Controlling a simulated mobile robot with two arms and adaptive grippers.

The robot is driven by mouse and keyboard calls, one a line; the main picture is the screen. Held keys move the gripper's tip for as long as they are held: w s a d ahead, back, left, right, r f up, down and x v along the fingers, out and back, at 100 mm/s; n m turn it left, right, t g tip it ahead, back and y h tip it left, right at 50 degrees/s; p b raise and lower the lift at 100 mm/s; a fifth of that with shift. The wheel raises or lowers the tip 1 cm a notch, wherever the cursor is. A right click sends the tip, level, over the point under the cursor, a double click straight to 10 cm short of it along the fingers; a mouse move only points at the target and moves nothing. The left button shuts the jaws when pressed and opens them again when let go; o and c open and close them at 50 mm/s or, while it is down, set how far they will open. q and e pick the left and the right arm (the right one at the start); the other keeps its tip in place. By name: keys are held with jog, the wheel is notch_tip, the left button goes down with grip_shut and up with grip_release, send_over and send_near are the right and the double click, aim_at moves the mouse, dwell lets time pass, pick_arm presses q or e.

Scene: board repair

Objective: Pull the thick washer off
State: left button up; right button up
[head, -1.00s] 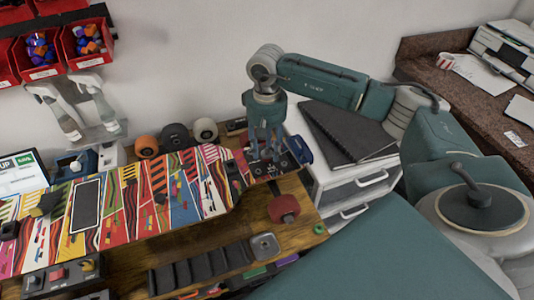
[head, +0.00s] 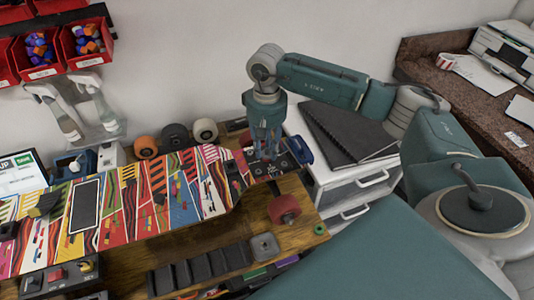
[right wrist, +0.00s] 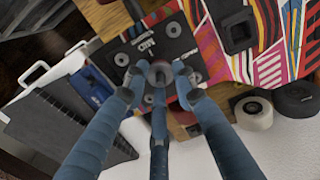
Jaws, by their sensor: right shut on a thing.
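My right gripper (head: 268,156) points down at the board's right end, over a small black plate (head: 293,154). In the right wrist view its three fingers (right wrist: 158,74) are drawn together around a small round grey piece (right wrist: 160,68), which looks like the thick washer. The fingers partly hide it, so I cannot tell if it is seated or lifted. Several grey round washers or nuts lie on the black plate around it, such as one at its upper part (right wrist: 174,29). My left gripper is in neither view.
The colourful patterned board (head: 150,200) fills the bench. Wheels (head: 204,130) stand behind it, and a red wheel (head: 284,208) is in front. A blue object (head: 301,150) lies right of the plate. A white drawer unit (head: 350,188) with a dark notebook (head: 345,135) stands further right.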

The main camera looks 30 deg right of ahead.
jog(key=shift+r, duration=0.1)
jog(key=shift+r+p, duration=1)
jog(key=shift+r, duration=1.1)
notch_tip(320, 180, up, 7)
jog(key=p, duration=0.3)
jog(key=shift+p, duration=0.3)
